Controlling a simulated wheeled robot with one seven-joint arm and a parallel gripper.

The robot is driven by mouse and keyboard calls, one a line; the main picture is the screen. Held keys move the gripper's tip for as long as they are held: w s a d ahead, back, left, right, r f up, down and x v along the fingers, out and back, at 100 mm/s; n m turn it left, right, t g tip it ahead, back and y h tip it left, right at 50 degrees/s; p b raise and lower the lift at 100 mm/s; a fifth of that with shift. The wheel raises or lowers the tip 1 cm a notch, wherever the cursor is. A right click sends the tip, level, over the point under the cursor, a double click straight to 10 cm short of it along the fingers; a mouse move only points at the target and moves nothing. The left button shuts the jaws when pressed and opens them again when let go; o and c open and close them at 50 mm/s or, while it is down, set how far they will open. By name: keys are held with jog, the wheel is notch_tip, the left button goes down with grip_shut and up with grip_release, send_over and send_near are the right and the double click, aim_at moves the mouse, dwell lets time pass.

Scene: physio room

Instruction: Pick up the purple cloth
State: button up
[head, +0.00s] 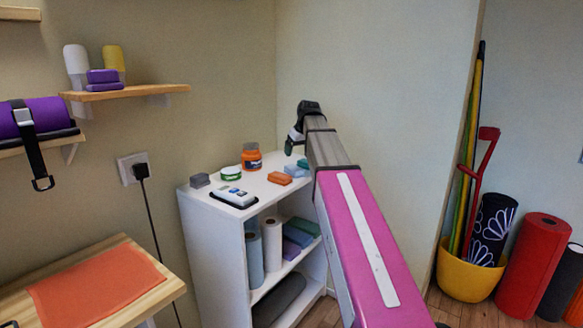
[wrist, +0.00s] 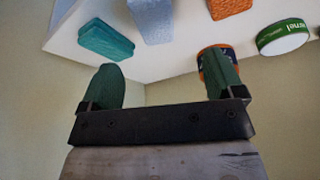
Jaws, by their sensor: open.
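A folded purple cloth, or a stack of two purple pieces (head: 104,86), lies on the upper wall shelf at the left in the head view. I cannot tell which one is the purple cloth. My gripper (head: 291,146) is above the back of the cabinet top, far to the right of the wall shelf. In the wrist view my gripper (wrist: 162,85) has its green fingers wide apart with nothing between them. No clearly purple thing shows in the wrist view.
A pale blue piece (wrist: 151,20) also shows. A purple roll (head: 45,115) lies on the lower wall shelf.

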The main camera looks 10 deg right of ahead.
aim_at(292, 166)
jog(key=shift+w, duration=0.75)
jog(key=x, duration=1)
jog(key=shift+w+f, duration=0.1)
jog(key=shift+w, duration=0.2)
jog(key=c, duration=1.1)
jog(key=shift+r, duration=0.55)
jog(key=r, duration=0.2)
jog(key=a+r, duration=0.1)
jog(key=shift+s+r, duration=0.35)
jog(key=shift+s, duration=0.05)
jog(key=s+a+r, duration=0.5)
jog(key=a+r, duration=0.1)
jog(key=a, duration=0.3)
jog(key=shift+s, duration=0.15)
jog(key=shift+r, duration=0.1)
